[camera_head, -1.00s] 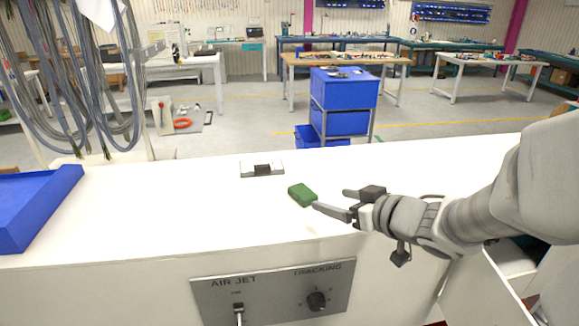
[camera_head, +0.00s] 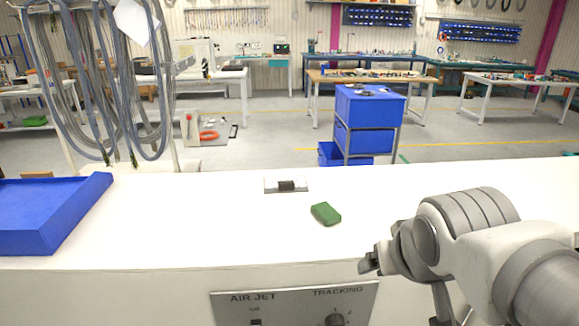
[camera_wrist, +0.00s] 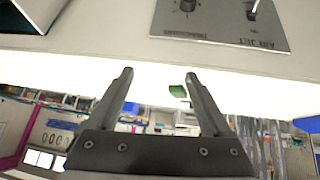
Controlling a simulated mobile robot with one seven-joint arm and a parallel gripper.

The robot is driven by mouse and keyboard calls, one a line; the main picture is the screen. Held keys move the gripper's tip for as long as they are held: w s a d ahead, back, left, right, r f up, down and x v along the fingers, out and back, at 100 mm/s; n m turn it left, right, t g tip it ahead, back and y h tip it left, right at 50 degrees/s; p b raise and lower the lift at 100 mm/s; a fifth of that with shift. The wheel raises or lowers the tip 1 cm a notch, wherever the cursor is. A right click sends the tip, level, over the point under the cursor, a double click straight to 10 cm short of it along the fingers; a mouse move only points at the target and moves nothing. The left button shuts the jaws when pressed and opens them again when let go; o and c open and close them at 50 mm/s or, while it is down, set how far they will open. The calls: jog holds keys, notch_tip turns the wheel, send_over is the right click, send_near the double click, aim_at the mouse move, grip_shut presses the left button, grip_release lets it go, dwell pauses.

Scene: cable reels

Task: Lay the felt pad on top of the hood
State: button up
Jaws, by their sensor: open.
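A green pad (camera_head: 326,214), which I take to be the felt pad, lies flat on the white top of the hood (camera_head: 200,225). It also shows in the wrist view (camera_wrist: 178,91), small, beyond the fingertips. The hood's front carries a grey panel (camera_head: 295,305) marked AIR JET and TRACKING. My gripper (camera_wrist: 158,76) is open with nothing between its fingers. In the head view my gripper (camera_head: 370,264) is at the hood's front edge, to the right of and nearer than the pad, clear of it. Its fingers are mostly hidden there.
A small plate with a black part (camera_head: 286,185) sits on the top behind the pad. A blue tray (camera_head: 45,215) is at the left end. Grey cables (camera_head: 100,80) hang at the back left. The top is bare around the pad.

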jog(key=s+a+g+y, duration=0.1)
jog(key=s+a, duration=0.3)
jog(key=shift+s+a+f+n+g, duration=0.2)
jog(key=shift+s+f+n+g, duration=0.1)
jog(key=shift+s, duration=0.05)
